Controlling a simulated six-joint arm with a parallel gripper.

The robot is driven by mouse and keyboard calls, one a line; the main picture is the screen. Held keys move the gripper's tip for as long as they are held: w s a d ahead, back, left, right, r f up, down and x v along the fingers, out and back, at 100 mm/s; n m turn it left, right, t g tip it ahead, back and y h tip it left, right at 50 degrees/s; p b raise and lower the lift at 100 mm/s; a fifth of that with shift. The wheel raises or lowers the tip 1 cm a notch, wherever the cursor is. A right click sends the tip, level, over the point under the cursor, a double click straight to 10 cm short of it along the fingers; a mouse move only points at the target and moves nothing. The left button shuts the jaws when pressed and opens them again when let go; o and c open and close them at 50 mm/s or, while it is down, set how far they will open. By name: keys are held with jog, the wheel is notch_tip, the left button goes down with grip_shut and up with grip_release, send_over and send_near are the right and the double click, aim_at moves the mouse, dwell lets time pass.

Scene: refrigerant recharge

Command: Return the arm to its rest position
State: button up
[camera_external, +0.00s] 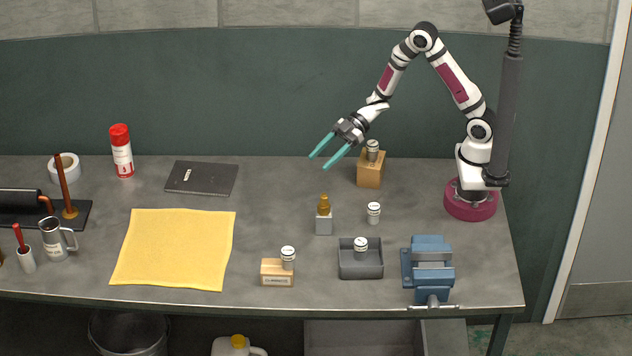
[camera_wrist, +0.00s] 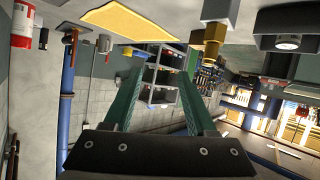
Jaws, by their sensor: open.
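My arm stands on its magenta base at the right end of the bench, raised and bent at the elbow. My gripper (camera_external: 328,149), with two teal fingers, hangs in the air over the back middle of the bench, pointing left and down. The fingers are apart with nothing between them. In the wrist view my gripper's fingers (camera_wrist: 160,105) also show apart and empty, with the room tilted behind them. A wooden block (camera_external: 370,175) with a white-capped canister (camera_external: 372,150) stands behind and right of the fingers, apart from them.
Below on the bench are a brass-topped grey block (camera_external: 324,222), a small canister (camera_external: 374,213), a grey tray (camera_external: 345,270) holding a canister, a labelled wooden block (camera_external: 270,274) and a blue vise (camera_external: 428,266). A yellow cloth (camera_external: 172,250) lies left. A dark post stands beside my base.

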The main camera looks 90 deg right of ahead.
jog(key=w+d+r+m+t+h, duration=0.1)
jog(key=d+r+m+h, duration=0.25)
jog(key=r, duration=0.25)
jog(key=d+r+m+t+h, duration=0.1)
jog(key=d+r+m+h, duration=0.15)
jog(key=r+h, duration=0.25)
jog(key=s+d+r+m+g+h, duration=0.1)
jog(key=s+d+r+m+h, duration=0.1)
jog(key=s+r+m, duration=0.45)
jog(key=s+a+f+m+g+y, duration=0.1)
jog(key=s+a+g+y, duration=0.1)
jog(key=s+a, duration=0.4)
jog(key=s+a+f+g+y, duration=0.1)
jog(key=s+a, duration=0.2)
jog(key=s, duration=0.6)
jog(key=s+a+f+m+g, duration=0.1)
jog(key=s+f+g, duration=0.6)
jog(key=s, duration=0.2)
jog(key=shift+s+f+y, duration=0.25)
jog(key=shift+f+y, duration=0.1)
jog(key=shift+f, duration=0.05)
jog(key=shift+m, duration=0.25)
